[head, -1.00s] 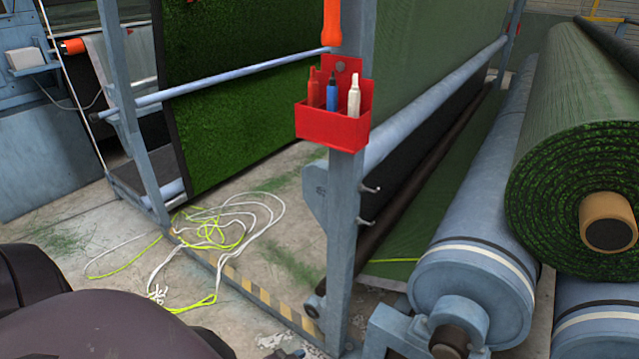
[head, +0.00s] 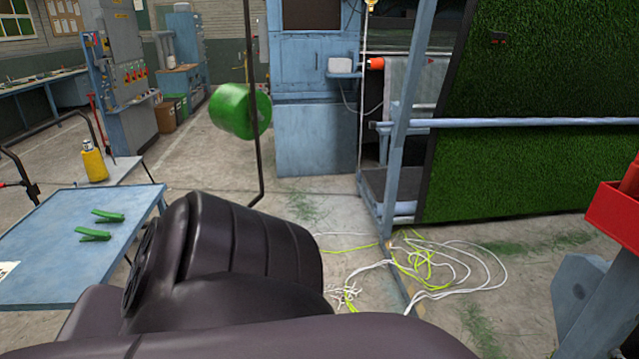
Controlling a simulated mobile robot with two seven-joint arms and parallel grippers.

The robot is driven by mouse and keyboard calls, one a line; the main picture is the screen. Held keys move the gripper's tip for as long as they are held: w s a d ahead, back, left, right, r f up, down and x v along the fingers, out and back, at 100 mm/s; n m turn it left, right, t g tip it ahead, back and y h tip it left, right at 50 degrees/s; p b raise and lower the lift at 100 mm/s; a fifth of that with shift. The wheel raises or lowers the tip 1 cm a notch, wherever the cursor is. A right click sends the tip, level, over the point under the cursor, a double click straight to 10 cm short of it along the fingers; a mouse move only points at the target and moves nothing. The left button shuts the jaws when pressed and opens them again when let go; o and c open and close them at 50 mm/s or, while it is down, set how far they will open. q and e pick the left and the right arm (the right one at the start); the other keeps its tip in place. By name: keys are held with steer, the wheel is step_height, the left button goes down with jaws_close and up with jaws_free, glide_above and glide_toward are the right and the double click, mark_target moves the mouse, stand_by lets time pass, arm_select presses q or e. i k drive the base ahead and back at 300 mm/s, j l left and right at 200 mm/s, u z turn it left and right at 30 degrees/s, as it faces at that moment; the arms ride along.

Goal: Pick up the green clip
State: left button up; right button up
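Two green clips lie on a blue table at the left of the head view. One green clip (head: 108,215) is farther back, and the other green clip (head: 92,234) is just in front of it. The blue table (head: 50,275) is cut off by the left edge of the picture. A dark part of my own arm fills the lower middle and stands right of the table. Neither of my grippers shows in this view.
A yellow bottle (head: 94,163) stands on a surface behind the table. A green roll (head: 240,110) hangs by a dark upright pole. Tangled white and yellow rope (head: 425,265) lies on the floor at right, below the green turf panel (head: 540,170).

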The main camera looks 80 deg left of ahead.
mark_target(110, 218)
steer(key=u, duration=3.75)
